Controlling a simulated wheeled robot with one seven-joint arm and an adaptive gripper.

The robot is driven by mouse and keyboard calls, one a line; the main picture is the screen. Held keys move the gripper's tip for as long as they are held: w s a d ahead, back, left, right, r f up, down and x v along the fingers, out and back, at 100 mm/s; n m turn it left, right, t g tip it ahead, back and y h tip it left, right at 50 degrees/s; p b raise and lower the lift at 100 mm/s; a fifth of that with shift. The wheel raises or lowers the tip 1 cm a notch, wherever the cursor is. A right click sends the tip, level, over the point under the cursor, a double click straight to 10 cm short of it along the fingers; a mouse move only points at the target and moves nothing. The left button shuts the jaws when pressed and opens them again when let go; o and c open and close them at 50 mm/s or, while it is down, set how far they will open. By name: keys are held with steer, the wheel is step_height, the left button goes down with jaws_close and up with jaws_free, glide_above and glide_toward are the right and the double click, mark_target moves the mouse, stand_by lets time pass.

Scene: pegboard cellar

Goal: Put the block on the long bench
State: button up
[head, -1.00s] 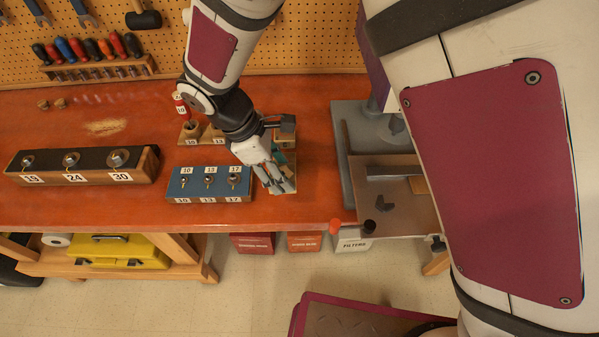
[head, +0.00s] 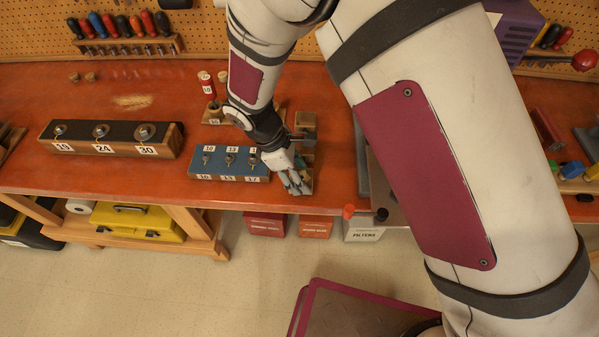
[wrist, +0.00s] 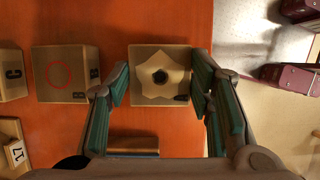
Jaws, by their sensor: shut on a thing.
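A tan wooden block (wrist: 161,92) with a pale star-shaped piece and a dark round centre on its top face sits between my gripper's fingers (wrist: 160,78) in the wrist view. The fingers are shut on its two sides. In the head view my gripper (head: 296,184) is low at the front part of the long orange-red bench (head: 330,190), and hides most of the block. I cannot tell whether the block touches the bench top.
Beside the block stand a wooden block with a red circle (wrist: 64,76) and one marked C (wrist: 10,76). A blue socket board (head: 225,165) lies left of my gripper. The bench's front edge is close. A long dark socket rack (head: 110,140) stands further left.

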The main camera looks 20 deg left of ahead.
steer(key=o, duration=1.2)
steer(key=shift+f, duration=0.1)
steer(key=shift+c, duration=0.2)
steer(key=b+v, duration=0.2)
steer(key=v, duration=1)
steer(key=shift+r, duration=0.2)
